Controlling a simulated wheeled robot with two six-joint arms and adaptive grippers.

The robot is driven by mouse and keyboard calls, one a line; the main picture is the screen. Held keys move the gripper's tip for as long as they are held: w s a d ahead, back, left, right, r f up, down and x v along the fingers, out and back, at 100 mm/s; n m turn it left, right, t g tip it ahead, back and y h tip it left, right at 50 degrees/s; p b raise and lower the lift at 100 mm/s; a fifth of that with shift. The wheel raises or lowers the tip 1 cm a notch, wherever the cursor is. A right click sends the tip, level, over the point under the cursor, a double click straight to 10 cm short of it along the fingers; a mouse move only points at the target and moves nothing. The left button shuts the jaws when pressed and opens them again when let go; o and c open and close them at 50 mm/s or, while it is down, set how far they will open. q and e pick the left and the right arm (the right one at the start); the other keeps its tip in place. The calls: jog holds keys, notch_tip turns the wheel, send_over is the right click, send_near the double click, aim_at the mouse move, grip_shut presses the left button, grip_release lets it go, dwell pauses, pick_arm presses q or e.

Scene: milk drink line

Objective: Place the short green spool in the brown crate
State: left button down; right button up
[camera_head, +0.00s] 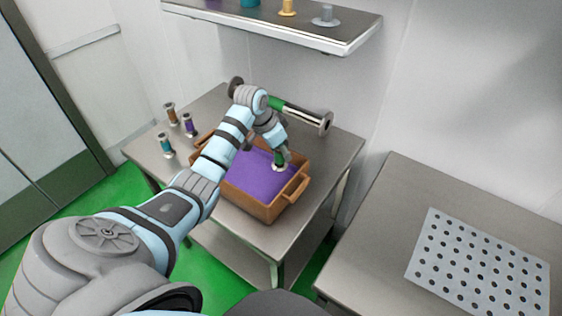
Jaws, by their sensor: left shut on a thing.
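The brown crate (252,204) stands on a steel table and has a purple bottom. My left arm reaches in from the left, and my left gripper (280,160) points down over the right part of the crate. It is shut on the short green spool (278,167), of which mostly a pale lower flange shows. The spool is inside the crate's outline, close to the purple bottom; I cannot tell whether it touches. My right gripper is not in view.
Several small spools, including a teal one (167,147) and a purple one (188,125), stand left of the crate. A shelf (270,30) hangs above. A perforated plate (482,262) lies on the right table.

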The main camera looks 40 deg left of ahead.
aim_at(283, 167)
pick_arm(q)
notch_tip(283, 167, down, 6)
jog(key=shift+s+r+b, duration=0.1)
jog(key=shift+r+b, duration=0.15)
jog(key=shift+b, duration=0.05)
jog(key=shift+f, duration=0.4)
jog(key=shift+f, duration=0.2)
jog(key=c, duration=1.2)
grip_release()
jog(key=shift+c, duration=0.2)
